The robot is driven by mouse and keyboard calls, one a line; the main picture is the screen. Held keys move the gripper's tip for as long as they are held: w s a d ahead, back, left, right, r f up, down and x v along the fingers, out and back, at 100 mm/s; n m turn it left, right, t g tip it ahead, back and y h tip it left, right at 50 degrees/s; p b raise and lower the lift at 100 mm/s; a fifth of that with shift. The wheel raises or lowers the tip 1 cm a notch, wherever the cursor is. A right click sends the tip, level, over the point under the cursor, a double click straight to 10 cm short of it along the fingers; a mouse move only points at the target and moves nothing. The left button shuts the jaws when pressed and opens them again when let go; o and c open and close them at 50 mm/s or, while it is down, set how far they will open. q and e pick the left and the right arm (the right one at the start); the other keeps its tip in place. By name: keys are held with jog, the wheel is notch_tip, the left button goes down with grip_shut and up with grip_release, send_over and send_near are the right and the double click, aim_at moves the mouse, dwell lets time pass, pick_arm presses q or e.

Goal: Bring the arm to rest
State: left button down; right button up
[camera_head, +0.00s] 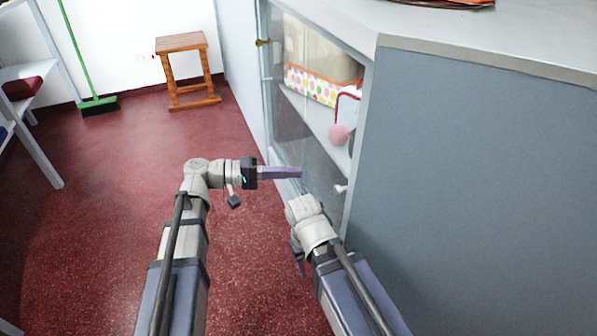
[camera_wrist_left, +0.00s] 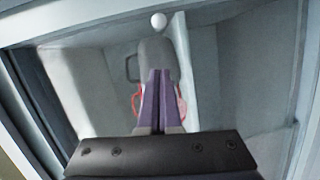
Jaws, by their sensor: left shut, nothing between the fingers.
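My left gripper (camera_head: 298,172) is in front of the glass-fronted cabinet, with its purple fingers pointing right toward the glass. The fingers are shut together with nothing between them, which also shows in the left wrist view (camera_wrist_left: 160,75). I cannot tell whether the fingertips touch the glass. My right arm (camera_head: 315,235) comes in from the bottom right and ends beside the cabinet's lower front. Its gripper fingers do not show.
The cabinet (camera_head: 450,150) fills the right side, with a white knob (camera_head: 340,188) near my arms. Inside are a dotted box (camera_head: 312,86) and a pink ball (camera_head: 338,134). A wooden stool (camera_head: 183,42) and green broom (camera_head: 98,104) stand at the back. The red floor (camera_head: 110,190) at left is clear.

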pick_arm(q)
jog(key=s+a+f+y, duration=0.3)
jog(key=a+f+y, duration=0.25)
jog(key=f, duration=0.35)
jog(key=s+a+f+y, duration=0.45)
jog(key=f+y, duration=0.25)
jog(key=f, duration=0.2)
jog(key=s+a+f+y, duration=0.2)
jog(key=a+y, duration=0.3)
jog(key=a, duration=0.4)
jog(key=s+d+r+m+g+p, duration=0.1)
jog(key=s+d+r+m+p, duration=0.35)
jog(key=d+r+p, duration=0.85)
notch_tip(320, 180, up, 38)
jog(key=a+p, duration=0.1)
jog(key=p, duration=3.6)
jog(key=shift+s+a+f+n+y, duration=0.15)
jog(key=shift+s+n+y, duration=0.2)
jog(key=shift+s+n, duration=0.1)
jog(key=c, duration=1.6)
grip_release()
